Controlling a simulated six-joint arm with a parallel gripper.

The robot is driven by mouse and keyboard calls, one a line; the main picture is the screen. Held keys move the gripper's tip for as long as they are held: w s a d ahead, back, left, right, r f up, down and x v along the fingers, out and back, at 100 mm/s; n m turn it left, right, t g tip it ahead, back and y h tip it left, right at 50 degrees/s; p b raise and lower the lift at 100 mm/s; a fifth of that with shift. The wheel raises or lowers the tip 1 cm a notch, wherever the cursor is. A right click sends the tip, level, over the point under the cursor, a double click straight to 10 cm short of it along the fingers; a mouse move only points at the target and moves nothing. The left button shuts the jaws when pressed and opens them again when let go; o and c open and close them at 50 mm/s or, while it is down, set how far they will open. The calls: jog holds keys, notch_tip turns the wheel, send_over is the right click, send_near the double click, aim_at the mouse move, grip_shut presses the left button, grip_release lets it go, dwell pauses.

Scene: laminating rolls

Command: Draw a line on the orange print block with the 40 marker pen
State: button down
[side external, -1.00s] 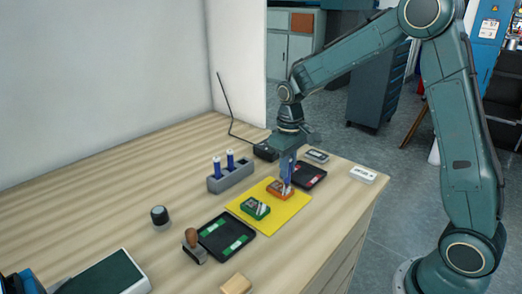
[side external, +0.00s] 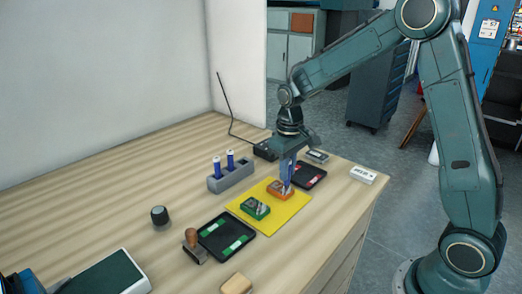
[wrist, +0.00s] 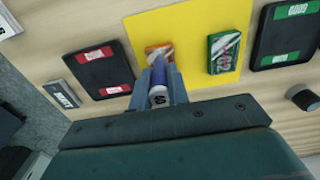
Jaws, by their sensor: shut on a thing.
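My gripper (side external: 287,180) is shut on a blue marker pen (wrist: 159,77) and points it down at the orange print block (side external: 275,190). The pen's white end with a dark character faces the wrist camera; I cannot read a 40 on it. The orange block (wrist: 154,46) lies on a yellow sheet (side external: 296,207), just beyond my fingertips. The pen's tip is over or on the block; the contact is hidden. I cannot make out a drawn line.
A green block (side external: 254,208) lies beside the orange one on the sheet. A grey holder (side external: 236,178) with two blue pens stands behind. A red-marked black tray (side external: 313,174) and a green-marked black tray (side external: 226,237) flank the sheet. A wooden-handled stamp (side external: 193,247) is at front left.

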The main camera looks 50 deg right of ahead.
jog(key=shift+w+f, duration=0.1)
jog(key=shift+w, duration=2)
dwell(1.6)
notch_tip(320, 180, up, 6)
dwell(1.1)
jog(key=s+a+f, duration=0.1)
jog(key=f, duration=0.1)
jog(key=s+a+f, duration=0.1)
jog(key=a+f, duration=0.1)
jog(key=s+a+f, duration=0.1)
jog(key=a+f, duration=0.1)
jog(key=shift+s, duration=0.25)
dwell(0.3)
dwell(0.4)
